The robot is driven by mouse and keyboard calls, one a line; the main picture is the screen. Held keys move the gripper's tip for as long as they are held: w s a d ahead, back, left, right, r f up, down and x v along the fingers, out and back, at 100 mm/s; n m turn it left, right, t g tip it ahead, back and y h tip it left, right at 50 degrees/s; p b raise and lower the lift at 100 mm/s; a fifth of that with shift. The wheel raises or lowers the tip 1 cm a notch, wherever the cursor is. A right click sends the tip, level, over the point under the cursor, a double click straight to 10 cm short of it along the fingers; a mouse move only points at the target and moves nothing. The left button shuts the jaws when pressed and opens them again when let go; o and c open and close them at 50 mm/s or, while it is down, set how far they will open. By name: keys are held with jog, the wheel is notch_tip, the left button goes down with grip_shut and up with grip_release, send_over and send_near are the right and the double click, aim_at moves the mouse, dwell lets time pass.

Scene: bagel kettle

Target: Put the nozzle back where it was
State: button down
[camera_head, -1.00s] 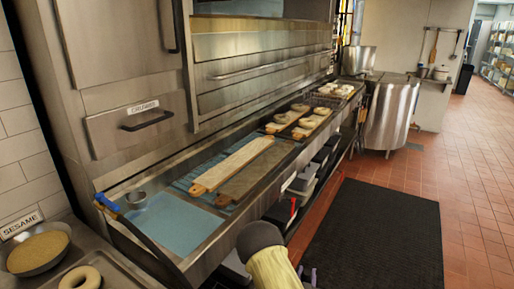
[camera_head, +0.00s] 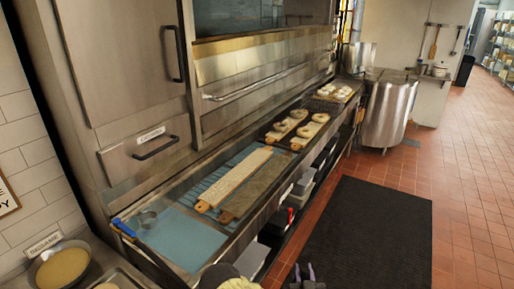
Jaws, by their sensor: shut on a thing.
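A blue-ended piece (camera_head: 122,227) with a dark hose or rod lies along the front left rim of the metal counter (camera_head: 200,266), well apart from my gripper.
Bagels (camera_head: 297,125) lie on boards farther back. A sesame bowl (camera_head: 62,265) is at lower left. A black mat (camera_head: 365,240) covers the floor at right.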

jog(key=shift+w, duration=0.15)
jog(key=shift+a+f, duration=0.1)
jog(key=shift+f, duration=0.25)
jog(key=s+f, duration=0.4)
jog(key=shift+s+d+f, duration=0.25)
jog(key=shift+s+f, duration=0.15)
jog(key=shift+a, duration=0.1)
jog(key=shift+a, duration=0.1)
